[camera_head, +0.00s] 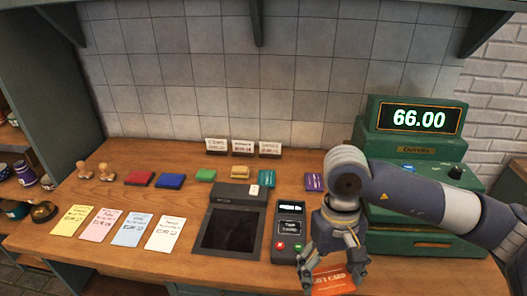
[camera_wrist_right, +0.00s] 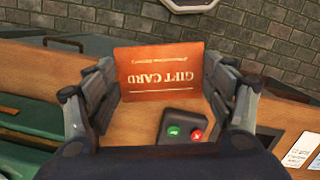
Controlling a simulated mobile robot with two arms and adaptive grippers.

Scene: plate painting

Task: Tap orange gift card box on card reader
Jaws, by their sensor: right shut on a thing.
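The orange gift card box (camera_head: 334,280) is in my right gripper (camera_head: 332,272), low at the front edge of the counter in the head view. In the right wrist view the box (camera_wrist_right: 162,72) sits between the two fingers of my right gripper (camera_wrist_right: 162,85), its "GIFT CARD" print upside down. The black card reader (camera_head: 289,229) lies just left of the right gripper in the head view. My left gripper is not in view.
A green cash register (camera_head: 412,160) showing 66.00 stands right of the reader. A black tablet-like device (camera_head: 230,230) lies left of the reader. Colored pads, stamps, several paper cards and a purple card (camera_head: 314,182) lie on the wooden counter (camera_head: 130,258).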

